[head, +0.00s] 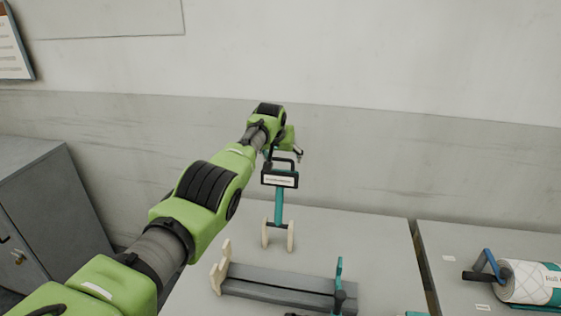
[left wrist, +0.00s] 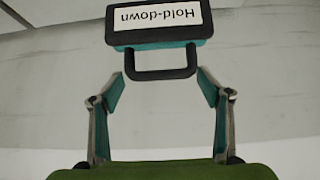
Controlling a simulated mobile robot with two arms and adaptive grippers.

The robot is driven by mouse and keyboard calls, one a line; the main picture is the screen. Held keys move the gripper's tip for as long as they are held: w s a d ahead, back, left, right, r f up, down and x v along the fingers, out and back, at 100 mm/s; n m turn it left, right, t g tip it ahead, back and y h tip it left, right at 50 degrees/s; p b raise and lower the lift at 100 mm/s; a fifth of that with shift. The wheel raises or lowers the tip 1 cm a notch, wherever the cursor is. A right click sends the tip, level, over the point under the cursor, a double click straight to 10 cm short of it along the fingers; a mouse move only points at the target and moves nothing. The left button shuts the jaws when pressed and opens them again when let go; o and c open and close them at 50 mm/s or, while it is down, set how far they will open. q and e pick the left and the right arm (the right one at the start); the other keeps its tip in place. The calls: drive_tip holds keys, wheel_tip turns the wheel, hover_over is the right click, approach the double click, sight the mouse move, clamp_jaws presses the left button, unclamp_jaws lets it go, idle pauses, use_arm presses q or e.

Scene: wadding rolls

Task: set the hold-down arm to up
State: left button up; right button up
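The hold-down arm (head: 279,207) is a teal bar rising from the stand on the grey table, with a dark-framed label plate and a black loop handle at its top. It looks roughly upright in the head view. In the left wrist view the "Hold-down" label plate (left wrist: 160,20) appears upside down, with the loop handle (left wrist: 152,75) below it. My left gripper (left wrist: 162,78) is open, its fingertips on either side of the handle's end, with gaps visible. In the head view the left gripper (head: 284,154) is partly hidden by its arm. My right gripper is not in view.
A grey roller bed (head: 280,287) with cream end brackets and a teal post with a dark knob (head: 339,285) lies on the table (head: 375,240). A wadding roll (head: 528,282) sits on the right table. A grey cabinet (head: 50,205) stands left. The wall is behind.

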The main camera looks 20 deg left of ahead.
use_arm(q)
drive_tip(key=shift+w+f, duration=0.2)
drive_tip(key=shift+f, duration=0.35)
drive_tip(key=shift+v, duration=0.85)
drive_tip(key=v, duration=1)
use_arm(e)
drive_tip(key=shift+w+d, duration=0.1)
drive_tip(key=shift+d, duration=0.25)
use_arm(q)
drive_tip(key=shift+w, duration=0.15)
